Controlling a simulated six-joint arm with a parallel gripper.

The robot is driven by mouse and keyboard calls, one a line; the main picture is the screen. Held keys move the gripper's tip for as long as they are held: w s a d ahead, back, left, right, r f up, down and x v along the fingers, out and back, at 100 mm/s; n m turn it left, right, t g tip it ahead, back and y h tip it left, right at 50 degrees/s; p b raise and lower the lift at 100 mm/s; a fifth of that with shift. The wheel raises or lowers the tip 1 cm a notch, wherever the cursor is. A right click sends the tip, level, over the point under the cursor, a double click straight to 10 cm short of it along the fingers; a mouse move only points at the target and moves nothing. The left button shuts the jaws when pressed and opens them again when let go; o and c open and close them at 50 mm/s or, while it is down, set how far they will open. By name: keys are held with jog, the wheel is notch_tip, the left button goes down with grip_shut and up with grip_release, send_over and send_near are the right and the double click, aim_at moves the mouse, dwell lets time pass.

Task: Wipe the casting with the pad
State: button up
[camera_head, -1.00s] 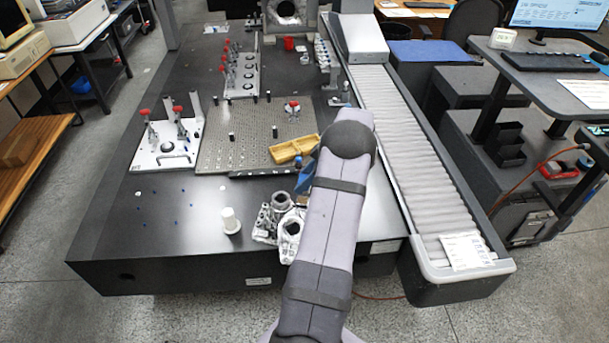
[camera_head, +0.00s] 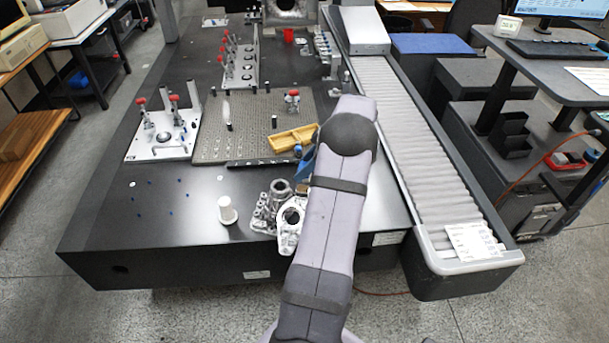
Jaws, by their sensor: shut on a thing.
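The casting (camera_head: 268,208), a grey metal part with round bores and bosses, sits near the front edge of the dark table, just left of my forearm. A paler ring-shaped part (camera_head: 289,229) shows at its right, partly covered by my arm. A small brownish patch (camera_head: 302,188) shows at the casting's upper right, against my arm; it may be the pad, but I cannot tell. My gripper is hidden behind my forearm, so its jaws and any contact with the casting do not show. A blue piece (camera_head: 306,162) shows beside my arm; I cannot tell what it is.
A white spool-like cylinder (camera_head: 227,211) stands left of the casting. A yellow tray (camera_head: 291,139) lies behind, on a perforated plate (camera_head: 248,118). A white clamp fixture (camera_head: 160,147) is at left; a roller conveyor (camera_head: 420,150) runs along the right. The table's front left is mostly clear.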

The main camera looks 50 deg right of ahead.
jog(key=shift+b, duration=0.6)
notch_tip(320, 180, down, 8)
jog(key=shift+f, duration=0.15)
jog(key=w+d+r+p, duration=0.1)
jog(key=d+r+p, duration=0.1)
jog(key=r, duration=0.6)
jog(key=shift+w+d+r, duration=0.2)
jog(key=shift+w+d, duration=0.15)
jog(key=shift+d, duration=0.4)
dwell(1.4)
